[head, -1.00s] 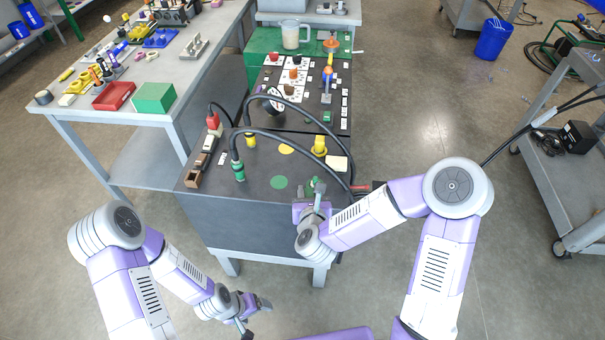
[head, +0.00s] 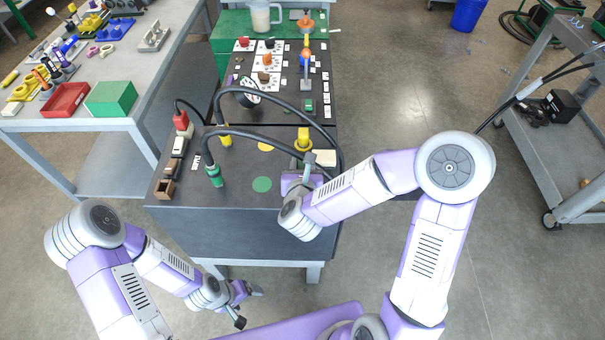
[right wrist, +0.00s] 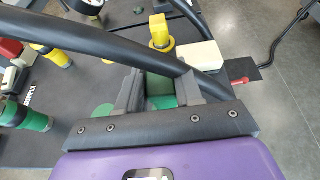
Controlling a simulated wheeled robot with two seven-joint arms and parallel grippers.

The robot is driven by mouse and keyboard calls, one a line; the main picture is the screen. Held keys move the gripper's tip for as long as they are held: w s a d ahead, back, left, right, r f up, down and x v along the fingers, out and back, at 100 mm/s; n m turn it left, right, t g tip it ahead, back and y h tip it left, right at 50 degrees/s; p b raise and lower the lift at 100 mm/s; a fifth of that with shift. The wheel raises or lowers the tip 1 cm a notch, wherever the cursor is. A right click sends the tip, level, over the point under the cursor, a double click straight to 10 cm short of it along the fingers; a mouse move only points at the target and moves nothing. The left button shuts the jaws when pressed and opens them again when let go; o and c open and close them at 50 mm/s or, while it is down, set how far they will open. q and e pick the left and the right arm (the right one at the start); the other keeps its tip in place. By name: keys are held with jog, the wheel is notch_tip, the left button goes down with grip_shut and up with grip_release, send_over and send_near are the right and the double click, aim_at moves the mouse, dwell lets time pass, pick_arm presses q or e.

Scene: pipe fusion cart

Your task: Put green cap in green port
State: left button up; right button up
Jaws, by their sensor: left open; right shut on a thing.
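My right gripper (right wrist: 160,92) is shut on the green cap (right wrist: 161,86), whose green body shows between the fingers in the right wrist view. In the head view this gripper (head: 307,172) is over the cart's near right part, and my arm hides the cap. A green fitting (head: 215,175) with a black hose stands left of it, also seen in the right wrist view (right wrist: 24,117). A flat green disc (head: 262,184) lies between them. I cannot tell which is the green port. My left gripper (head: 245,303) is open and empty, low in front of the cart.
A yellow elbow piece (head: 303,141) and a pale block (head: 324,158) sit just beyond my right gripper. Black hoses (head: 270,135) arch across the dark cart top (head: 240,200). Small boxes (head: 166,180) line its left edge. The workbench (head: 95,122) stands at left.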

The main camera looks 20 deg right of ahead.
notch_tip(320, 180, down, 3)
jog(key=shift+f+b, duration=0.1)
jog(key=shift+b, duration=0.4)
pick_arm(q)
jog(key=shift+f, duration=0.55)
pick_arm(e)
jog(key=o, duration=1)
